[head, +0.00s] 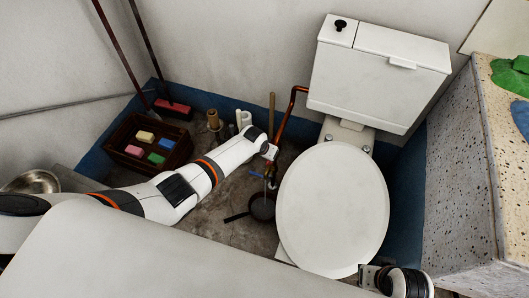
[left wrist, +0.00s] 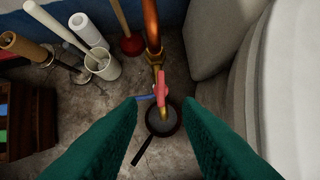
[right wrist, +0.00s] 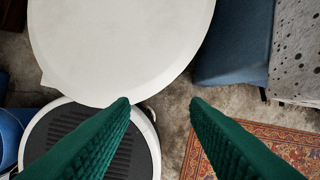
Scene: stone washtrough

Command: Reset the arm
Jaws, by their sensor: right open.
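My left arm (head: 185,187) reaches from the left over the floor, its wrist end beside the toilet. In the left wrist view, the left gripper (left wrist: 161,101) has its two green fingers apart. Between and beyond the tips are a red-handled brass tap (left wrist: 163,88) on a copper pipe and a dark pan (left wrist: 163,118) on the floor. I see no object clamped between the fingers. My right arm (head: 400,283) shows only partly at the bottom, right of the toilet seat. In the right wrist view, the right gripper (right wrist: 160,101) is open and empty, pointing down near the white toilet lid (right wrist: 120,45).
The toilet (head: 333,210) stands close to the left wrist. A crate (head: 147,143) with coloured blocks and a brush (head: 173,108) are at the back left. A speckled stone trough (head: 455,170) bounds the right. A patterned rug (right wrist: 240,148) lies below the right gripper.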

